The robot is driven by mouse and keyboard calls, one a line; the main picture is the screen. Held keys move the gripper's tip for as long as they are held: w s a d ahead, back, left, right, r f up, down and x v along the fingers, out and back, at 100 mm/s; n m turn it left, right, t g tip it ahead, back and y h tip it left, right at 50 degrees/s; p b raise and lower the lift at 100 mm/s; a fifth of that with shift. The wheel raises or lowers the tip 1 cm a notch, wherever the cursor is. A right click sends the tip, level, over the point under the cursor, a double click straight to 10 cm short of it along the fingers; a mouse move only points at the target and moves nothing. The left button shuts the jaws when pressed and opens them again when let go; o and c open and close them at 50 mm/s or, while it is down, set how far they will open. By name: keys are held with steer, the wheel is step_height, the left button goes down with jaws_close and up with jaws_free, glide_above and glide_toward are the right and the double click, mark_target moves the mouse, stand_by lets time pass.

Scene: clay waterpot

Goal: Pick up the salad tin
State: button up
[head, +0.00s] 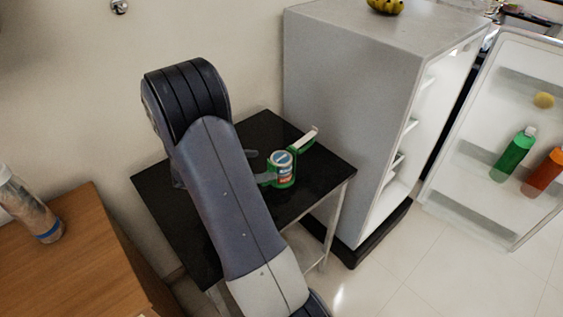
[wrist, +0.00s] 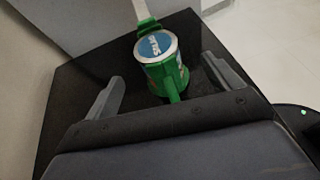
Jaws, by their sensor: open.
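The salad tin (head: 283,172) stands upright on a small black table. It has a pale round lid and a green, white and red side. Its blue-and-white lid also shows in the wrist view, with the green tin body (wrist: 170,72) below it. Green pieces and a pale handle-like bar show beside it; I cannot tell if they are attached. My gripper (wrist: 163,68) is open, one finger at each side of the tin in the picture, with gaps on both sides. In the head view my gripper (head: 258,166) is just left of the tin, partly hidden by my arm.
The black table (head: 325,176) stands against a grey fridge (head: 350,95) with its door open. A wooden cabinet (head: 85,255) with a bottle (head: 28,205) is at the left. Bananas (head: 385,6) lie on the fridge. The tabletop's right part is clear.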

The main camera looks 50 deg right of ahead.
mark_target(269, 164)
steer(key=shift+w+p+x, duration=0.2)
steer(key=shift+p+x, duration=0.35)
steer(key=shift+x, duration=3)
steer(key=shift+a+f, duration=0.1)
steer(key=shift+f, duration=0.1)
steer(key=shift+c, duration=0.6)
steer(key=c, duration=1.1)
